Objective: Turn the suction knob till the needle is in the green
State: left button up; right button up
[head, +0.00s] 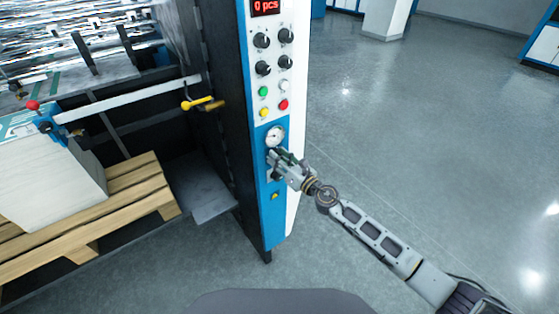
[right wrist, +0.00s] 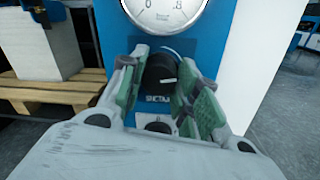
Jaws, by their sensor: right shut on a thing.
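The suction knob (right wrist: 160,71) is black with a pale pointer line, above a label on the blue machine panel (head: 269,221). My right gripper (head: 277,161) is at this knob, with its green-padded fingers (right wrist: 160,90) on either side, shut on it. The round gauge (head: 275,136) sits just above the knob. In the right wrist view only the lower part of the gauge (right wrist: 166,12) shows, with scale figures; the needle and the green zone cannot be made out. In the head view the gripper hides the knob. My left gripper is not in view.
Above the gauge are black knobs (head: 262,40), coloured buttons (head: 283,104) and a red display (head: 265,7). A smaller knob (right wrist: 158,127) is below the suction knob. A paper stack (head: 45,185) on a wooden pallet (head: 130,200) stands left. The floor at right is clear.

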jog(key=m, duration=0.3)
jog(key=shift+m, duration=0.4)
jog(key=m, duration=0.3)
jog(key=shift+m, duration=0.4)
jog(key=m, duration=0.7)
jog(key=shift+f+t+p, duration=0.1)
jog(key=shift+t+p, duration=0.3)
jog(key=o, duration=1.1)
jog(key=shift+c, duration=0.2)
jog(key=shift+s, duration=0.2)
jog(key=r+v, duration=0.1)
jog(key=v, duration=1)
jog(key=shift+s+f, duration=0.4)
jog(key=shift+f, duration=0.05)
